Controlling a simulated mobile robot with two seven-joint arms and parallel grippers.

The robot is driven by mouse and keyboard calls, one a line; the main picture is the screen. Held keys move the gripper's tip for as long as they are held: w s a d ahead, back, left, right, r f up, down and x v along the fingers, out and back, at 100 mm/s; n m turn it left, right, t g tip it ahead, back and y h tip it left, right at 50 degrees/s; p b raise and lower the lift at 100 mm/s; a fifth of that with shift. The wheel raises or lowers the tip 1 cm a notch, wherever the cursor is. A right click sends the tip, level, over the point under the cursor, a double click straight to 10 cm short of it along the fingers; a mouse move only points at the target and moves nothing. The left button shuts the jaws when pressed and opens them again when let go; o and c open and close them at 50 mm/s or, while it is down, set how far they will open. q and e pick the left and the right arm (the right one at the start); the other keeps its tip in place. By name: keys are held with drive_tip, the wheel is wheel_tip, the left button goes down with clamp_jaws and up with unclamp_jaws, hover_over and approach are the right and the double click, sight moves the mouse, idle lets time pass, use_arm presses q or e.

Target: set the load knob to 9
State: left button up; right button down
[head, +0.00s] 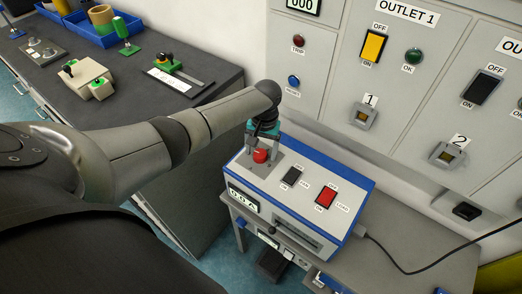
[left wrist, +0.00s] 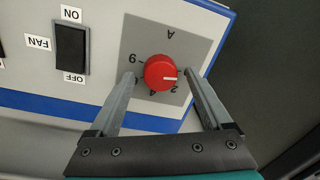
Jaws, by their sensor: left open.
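The red load knob (head: 261,156) is on the grey plate on top of the blue-edged load box (head: 300,176). It also shows in the left wrist view (left wrist: 160,72), its white mark pointing right in that picture. Printed marks around it look upside down there; 2, 4 and A can be read, and another looks like a turned 6. My left gripper (left wrist: 158,76) is open, with a finger on either side of the knob; I cannot tell whether they touch it. In the head view the left gripper (head: 262,137) comes down from above the knob. My right gripper is out of view.
Beside the knob are a black fan switch (head: 292,176) and a red switch (head: 326,196). The box's display (head: 243,200) seems to read 0.0 A. A cabinet with outlet switches (head: 373,46) stands behind. A dark bench (head: 215,70) with parts is at left; a black cable (head: 420,268) runs right.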

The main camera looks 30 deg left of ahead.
use_arm(q)
clamp_jaws()
idle(0.8)
